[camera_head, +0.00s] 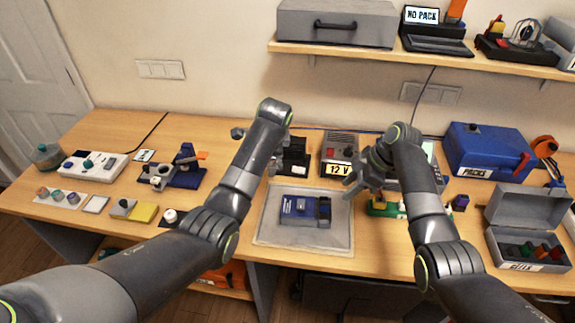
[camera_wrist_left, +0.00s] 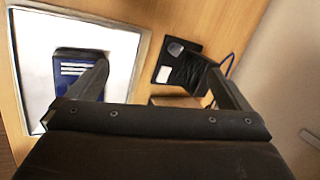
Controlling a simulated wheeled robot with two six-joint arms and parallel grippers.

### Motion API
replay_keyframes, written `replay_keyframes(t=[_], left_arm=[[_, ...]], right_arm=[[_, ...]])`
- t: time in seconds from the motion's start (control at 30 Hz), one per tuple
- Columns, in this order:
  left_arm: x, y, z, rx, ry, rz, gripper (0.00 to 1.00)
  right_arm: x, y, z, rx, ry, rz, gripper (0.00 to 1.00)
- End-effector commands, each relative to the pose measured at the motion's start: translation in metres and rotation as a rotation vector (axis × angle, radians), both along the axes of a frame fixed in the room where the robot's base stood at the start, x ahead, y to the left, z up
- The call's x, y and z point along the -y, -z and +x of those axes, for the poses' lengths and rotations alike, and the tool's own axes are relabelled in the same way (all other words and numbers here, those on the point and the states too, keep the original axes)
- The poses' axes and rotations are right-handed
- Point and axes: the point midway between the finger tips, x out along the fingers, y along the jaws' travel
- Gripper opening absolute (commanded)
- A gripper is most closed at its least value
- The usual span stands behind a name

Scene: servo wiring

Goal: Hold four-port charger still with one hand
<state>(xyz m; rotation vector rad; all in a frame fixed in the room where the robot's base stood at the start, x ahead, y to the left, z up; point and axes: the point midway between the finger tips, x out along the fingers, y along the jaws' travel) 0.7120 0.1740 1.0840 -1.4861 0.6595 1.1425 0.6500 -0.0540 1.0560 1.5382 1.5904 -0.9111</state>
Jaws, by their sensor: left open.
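No ports can be made out clearly, so I cannot tell for sure which thing is the four-port charger. A blue and dark grey device (camera_head: 304,210) with a white label lies flat on the grey mat (camera_head: 263,231); its blue part also shows in the left wrist view (camera_wrist_left: 75,68). A black box-like thing (camera_head: 294,161) stands behind the mat, and what seems to be it lies between the fingers' lines in the left wrist view (camera_wrist_left: 178,66). My left gripper (camera_wrist_left: 162,88) is open and empty, above the table. My right gripper (camera_head: 352,183) hangs right of the mat; its jaws are unclear.
A grey supply marked 12 V (camera_head: 339,150) stands behind the mat. A blue case (camera_head: 488,150) and an open grey box (camera_head: 526,233) are at the right. A green board (camera_head: 384,208) lies near my right arm. Several small items fill the left.

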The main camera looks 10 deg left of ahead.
Motion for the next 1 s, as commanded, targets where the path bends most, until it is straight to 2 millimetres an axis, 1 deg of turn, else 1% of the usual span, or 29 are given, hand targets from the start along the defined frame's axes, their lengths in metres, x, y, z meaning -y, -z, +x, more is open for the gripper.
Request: replay_keyframes(t=[0.03,0.1,0.2,0.3,0.4,0.53,0.67,1.0], left_arm=[[0.012,-0.001,-0.009,-0.069,0.027,-0.026,1.00],[0.027,-0.003,-0.022,-0.160,0.067,-0.060,1.00],[0.043,-0.007,-0.039,-0.268,0.119,-0.096,1.00],[0.054,-0.012,-0.052,-0.346,0.160,-0.121,1.00],[0.060,-0.015,-0.059,-0.391,0.185,-0.136,1.00],[0.063,-0.010,-0.063,-0.415,0.198,-0.142,1.00],[0.063,0.007,-0.064,-0.418,0.198,-0.143,1.00],[0.062,0.074,-0.064,-0.417,0.196,-0.141,1.00]], right_arm=[[0.000,0.000,0.000,0.000,0.000,0.000,0.36],[0.000,0.000,0.000,0.000,0.000,0.000,0.36],[0.000,0.000,0.000,0.000,0.000,0.000,0.36],[0.000,0.000,0.000,0.000,0.000,0.000,0.36],[0.000,0.000,0.000,0.000,0.000,0.000,0.36],[0.000,0.000,0.000,0.000,0.000,0.000,0.36],[0.000,0.000,0.000,0.000,0.000,0.000,0.36],[0.000,0.000,0.000,0.000,0.000,0.000,0.36]])
